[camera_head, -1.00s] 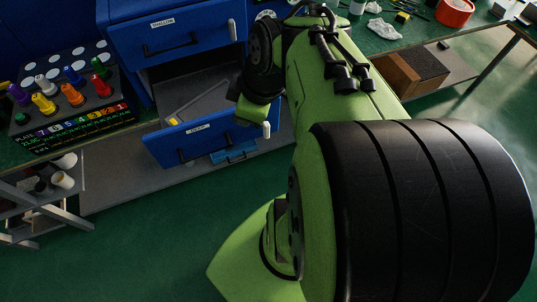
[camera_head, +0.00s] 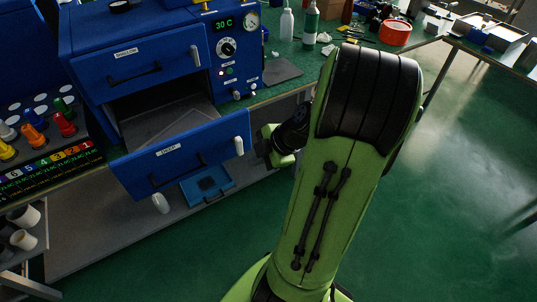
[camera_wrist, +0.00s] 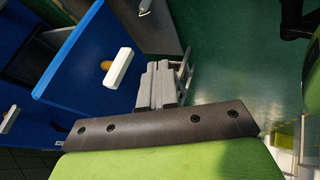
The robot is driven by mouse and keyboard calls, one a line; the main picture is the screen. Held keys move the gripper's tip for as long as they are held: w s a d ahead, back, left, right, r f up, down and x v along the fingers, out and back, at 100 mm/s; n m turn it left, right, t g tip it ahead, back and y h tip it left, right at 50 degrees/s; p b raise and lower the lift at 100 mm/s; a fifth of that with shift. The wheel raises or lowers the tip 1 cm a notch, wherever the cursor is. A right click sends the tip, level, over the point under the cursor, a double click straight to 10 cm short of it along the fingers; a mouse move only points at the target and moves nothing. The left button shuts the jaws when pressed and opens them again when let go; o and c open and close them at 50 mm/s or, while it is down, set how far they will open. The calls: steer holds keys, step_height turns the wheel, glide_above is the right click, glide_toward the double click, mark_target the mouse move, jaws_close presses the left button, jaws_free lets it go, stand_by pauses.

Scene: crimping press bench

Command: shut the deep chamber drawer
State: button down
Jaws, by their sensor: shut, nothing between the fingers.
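The deep chamber drawer (camera_head: 205,151), a blue front labelled DEEP with a black bar handle, stands pulled out under the shallow drawer (camera_head: 125,75). Its grey interior shows behind the front. A white lever (camera_head: 238,146) sits at its right end. In the wrist view a blue panel (camera_wrist: 75,60) with a white lever (camera_wrist: 119,67) on an orange-brown stub lies just left of my gripper (camera_wrist: 160,72). My gripper's grey fingers are together and empty, apart from the lever. In the head view my wrist is to the right of the drawer front; the fingertips are not clearly visible there.
A control panel reading 30 C (camera_head: 225,45) is right of the shallow drawer. A blue tray (camera_head: 207,187) and a white cup (camera_head: 161,203) are below the deep drawer. Coloured pegs stand in a rack (camera_head: 50,155) at left. Open green floor (camera_head: 180,265) lies in front.

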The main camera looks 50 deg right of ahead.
steer(key=shift+w+d, duration=0.2)
steer(key=shift+w, duration=0.45)
steer(key=shift+w+d, duration=0.25)
steer(key=shift+w, duration=0.4)
steer(key=shift+w+d, duration=0.2)
steer(key=shift+w, duration=0.45)
